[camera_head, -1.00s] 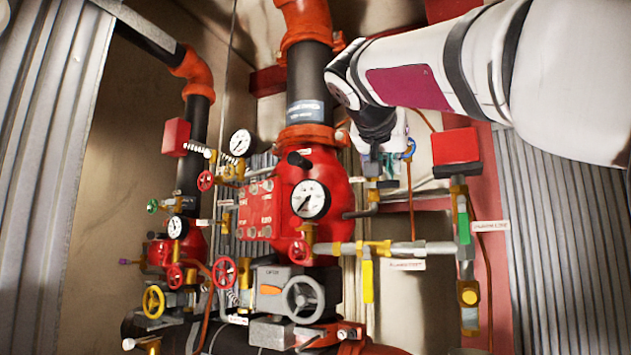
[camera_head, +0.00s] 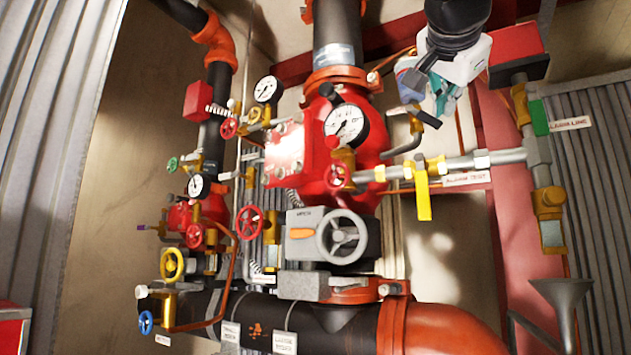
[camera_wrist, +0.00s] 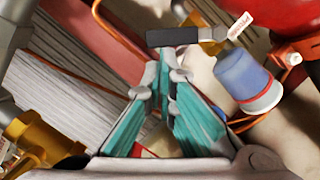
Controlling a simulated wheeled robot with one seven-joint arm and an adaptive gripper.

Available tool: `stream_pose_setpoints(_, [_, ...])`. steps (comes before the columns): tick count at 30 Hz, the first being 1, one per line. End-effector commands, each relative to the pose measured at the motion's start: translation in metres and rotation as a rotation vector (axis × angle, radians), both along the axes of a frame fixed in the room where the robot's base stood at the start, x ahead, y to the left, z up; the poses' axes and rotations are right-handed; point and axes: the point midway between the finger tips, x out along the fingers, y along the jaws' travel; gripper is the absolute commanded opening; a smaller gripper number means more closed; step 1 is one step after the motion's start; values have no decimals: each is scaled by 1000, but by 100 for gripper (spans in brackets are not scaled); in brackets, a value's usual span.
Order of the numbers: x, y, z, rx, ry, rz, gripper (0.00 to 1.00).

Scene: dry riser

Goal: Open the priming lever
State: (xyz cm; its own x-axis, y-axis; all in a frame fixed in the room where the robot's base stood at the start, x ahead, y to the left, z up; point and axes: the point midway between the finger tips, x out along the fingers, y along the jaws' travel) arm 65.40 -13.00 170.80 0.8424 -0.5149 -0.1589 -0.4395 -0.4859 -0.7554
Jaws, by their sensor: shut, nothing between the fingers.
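The priming lever (camera_wrist: 180,37) shows in the wrist view as a flat dark handle beside a white tag (camera_wrist: 238,27) with red letters, partly readable as "PRIM". It lies crosswise just beyond my gripper's fingertips (camera_wrist: 166,77). My gripper has teal finger pads, is shut and holds nothing. A small gap seems to separate the tips from the lever, though contact cannot be ruled out. In the head view, my gripper (camera_head: 440,95) is at the upper right, beside a short dark handle (camera_head: 426,117) that may be this lever. The lever's pivot is hard to make out.
A blue-grey cylinder (camera_wrist: 243,78) stands close right of the fingers. In the head view, a large gauge (camera_head: 346,125), the pipe with a yellow handle (camera_head: 423,195), and a red box (camera_head: 515,55) crowd around my gripper. Corrugated panels flank both sides.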

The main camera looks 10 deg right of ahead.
Motion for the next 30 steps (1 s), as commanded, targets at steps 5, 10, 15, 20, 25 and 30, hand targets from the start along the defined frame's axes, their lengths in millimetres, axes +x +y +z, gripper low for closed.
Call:
stream_pose_setpoints(5, [4,1,-17,125,-115,-2,0])
stream_pose_setpoints(10, [7,5,-26,243,-223,-2,0])
stream_pose_setpoints(15, [10,9,-32,352,-320,-2,0])
stream_pose_setpoints(20, [13,13,-37,437,-396,-1,0])
stream_pose_setpoints(25, [15,16,-39,470,-425,1,0])
stream_pose_setpoints(30, [17,18,-41,469,-423,-1,0])
